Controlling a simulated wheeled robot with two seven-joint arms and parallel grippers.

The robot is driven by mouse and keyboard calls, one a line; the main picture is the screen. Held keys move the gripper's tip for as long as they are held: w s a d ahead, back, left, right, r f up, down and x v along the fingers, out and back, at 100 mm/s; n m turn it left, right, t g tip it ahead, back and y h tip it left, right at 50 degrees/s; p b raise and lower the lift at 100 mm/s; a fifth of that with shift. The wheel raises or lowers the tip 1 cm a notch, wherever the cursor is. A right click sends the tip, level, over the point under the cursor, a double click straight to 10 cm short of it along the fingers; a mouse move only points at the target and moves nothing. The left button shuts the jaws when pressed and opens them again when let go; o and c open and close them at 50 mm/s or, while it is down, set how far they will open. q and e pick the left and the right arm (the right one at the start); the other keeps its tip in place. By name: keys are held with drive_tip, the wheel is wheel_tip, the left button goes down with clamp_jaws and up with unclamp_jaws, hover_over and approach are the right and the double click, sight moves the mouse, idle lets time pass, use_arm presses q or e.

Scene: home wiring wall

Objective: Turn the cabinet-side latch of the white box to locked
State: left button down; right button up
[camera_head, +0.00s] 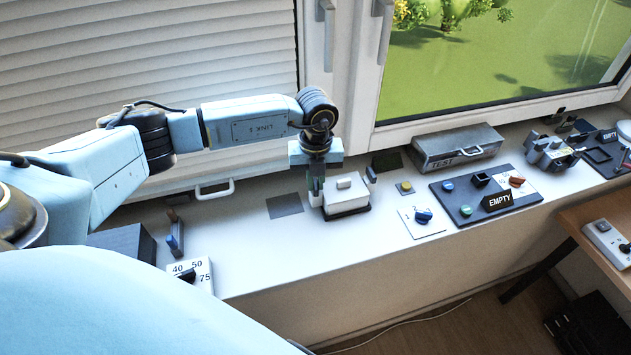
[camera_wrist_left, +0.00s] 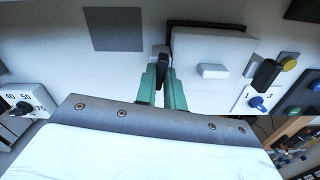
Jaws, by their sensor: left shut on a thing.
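The white box (camera_head: 347,201) with a dark base and a small raised handle stands on the white sill; it also shows in the left wrist view (camera_wrist_left: 205,90). My left gripper (camera_head: 316,190) points down at the box's left side. Its two green fingers (camera_wrist_left: 163,88) are shut on a dark latch lever (camera_wrist_left: 163,66) beside that side of the box. In the head view, the fingers mostly hide this latch. A second dark latch (camera_head: 371,174) stands at the box's right side, clear of the gripper; it also shows in the wrist view (camera_wrist_left: 265,73). My right gripper is not in view.
A dark grey square (camera_head: 285,205) lies left of the box. A 40-50-75 dial (camera_head: 190,276) stands nearer on the left. A yellow button (camera_head: 405,187), a blue-knob plate (camera_head: 422,217), a TEST case (camera_head: 457,147) and an EMPTY panel (camera_head: 467,212) are to the right. The window frame is behind.

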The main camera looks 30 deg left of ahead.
use_arm(q)
drive_tip(key=m+b, duration=0.2)
drive_tip(key=m, duration=0.2)
drive_tip(key=shift+f+m, duration=0.1)
drive_tip(key=shift+m, duration=0.2)
drive_tip(key=m+b, duration=0.2)
drive_tip(key=m, duration=0.1)
drive_tip(key=shift+m+b, duration=0.3)
drive_tip(key=shift+b, duration=0.1)
drive_tip(key=m+b, duration=0.2)
drive_tip(key=m, duration=0.2)
drive_tip(key=shift+b, duration=0.3)
drive_tip(key=shift+m+b, duration=0.8)
drive_tip(key=shift+m, duration=0.8)
drive_tip(key=c, duration=1.5)
unclamp_jaws()
